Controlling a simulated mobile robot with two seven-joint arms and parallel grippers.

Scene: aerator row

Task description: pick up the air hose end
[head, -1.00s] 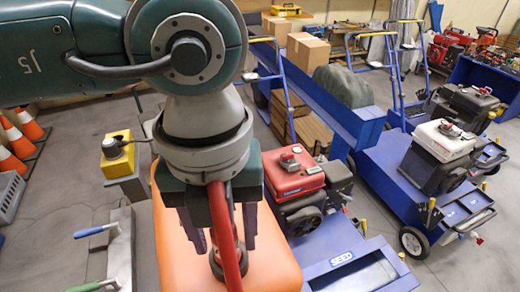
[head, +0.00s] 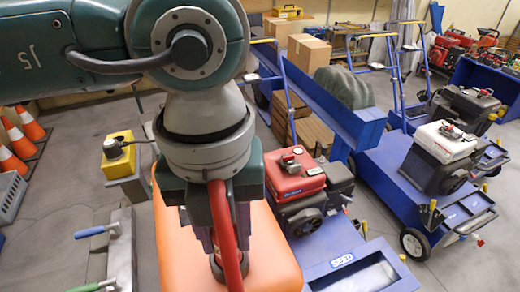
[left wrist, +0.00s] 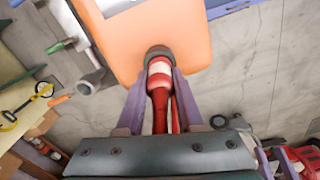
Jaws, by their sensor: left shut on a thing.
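The air hose end shows in the left wrist view as a red tube with a pale band (left wrist: 160,76), standing against a dark round collar (left wrist: 158,52) at the orange surface. In the head view the red hose (head: 222,225) runs down in front of my gripper. My left gripper (left wrist: 161,88) has its purple fingers closed on either side of the hose end, shut on it. In the head view its fingers (head: 225,238) are partly hidden by the hose. I cannot tell whether the end is clear of the collar. My right gripper is not in view.
The orange surface (head: 270,262) lies under the gripper. A red engine (head: 295,180) on a blue machine is close on the right. A yellow box (head: 118,158) and a grey panel with blue and green handles (head: 121,250) are on the left. Grey floor is open between them.

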